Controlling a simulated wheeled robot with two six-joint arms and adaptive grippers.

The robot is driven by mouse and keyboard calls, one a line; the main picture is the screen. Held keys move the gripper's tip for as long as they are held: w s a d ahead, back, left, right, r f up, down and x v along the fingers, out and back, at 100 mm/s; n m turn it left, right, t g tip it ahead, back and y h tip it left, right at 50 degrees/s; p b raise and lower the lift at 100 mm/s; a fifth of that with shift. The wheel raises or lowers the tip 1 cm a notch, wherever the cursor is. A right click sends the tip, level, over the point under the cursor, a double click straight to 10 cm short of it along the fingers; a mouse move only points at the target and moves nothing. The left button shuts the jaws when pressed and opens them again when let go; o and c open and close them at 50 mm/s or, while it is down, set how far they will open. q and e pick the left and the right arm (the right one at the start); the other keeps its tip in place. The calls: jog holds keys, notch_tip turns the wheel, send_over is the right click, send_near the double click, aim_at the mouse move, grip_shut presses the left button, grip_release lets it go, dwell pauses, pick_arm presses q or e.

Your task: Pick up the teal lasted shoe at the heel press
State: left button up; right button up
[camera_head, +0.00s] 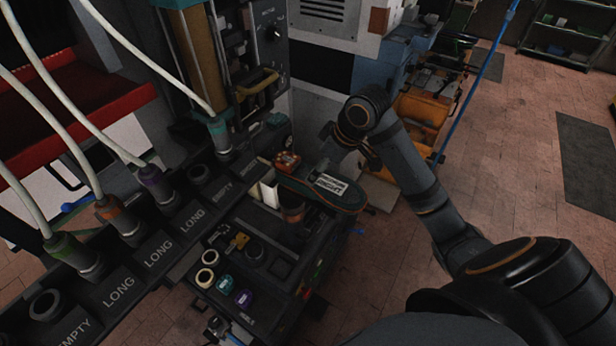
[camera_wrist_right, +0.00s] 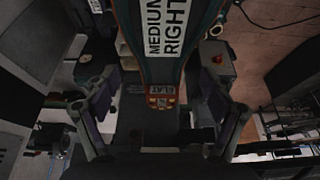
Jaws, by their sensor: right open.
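The teal lasted shoe (camera_head: 350,198) lies at the heel press in the middle of the head view, with a white "MEDIUM RIGHT" label on its upper face. It also shows in the right wrist view (camera_wrist_right: 146,68), running down from the top edge. My right gripper (camera_head: 328,142) is just above and behind the shoe. In the right wrist view its two fingers stand apart, one on each side of the shoe's lower end, with visible gaps. An orange block marked "FLAT" (camera_wrist_right: 161,101) sits at that end. My left gripper is not in view.
The press column (camera_head: 200,55) stands at the upper left. A dark rack (camera_head: 160,250) with "LONG" and "EMPTY" slots and hosed coloured fittings runs along the left. Brick floor is open at the right.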

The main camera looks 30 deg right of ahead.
jog(key=f, duration=0.1)
jog(key=a+f, duration=0.1)
jog(key=f, duration=0.1)
jog(key=shift+w+f+p, duration=0.1)
jog(key=shift+f+p, duration=0.05)
jog(key=shift+p, duration=0.25)
jog(key=shift+w+f, duration=0.25)
jog(key=shift+f, duration=0.05)
jog(key=shift+w+a+f+p, duration=0.2)
jog(key=shift+w+f+p, duration=0.15)
jog(key=shift+f+p, duration=0.2)
jog(key=shift+w+a+f+p, duration=0.2)
jog(key=shift+w+f+p, duration=0.2)
jog(key=shift+p, duration=0.1)
jog(key=shift+x, duration=1.2)
jog(key=shift+a+f, duration=0.1)
jog(key=shift+f, duration=0.25)
jog(key=c, duration=1.6)
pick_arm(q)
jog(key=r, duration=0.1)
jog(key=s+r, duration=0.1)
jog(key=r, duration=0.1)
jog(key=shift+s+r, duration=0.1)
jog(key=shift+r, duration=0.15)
pick_arm(e)
jog(key=shift+r, duration=0.1)
grip_shut()
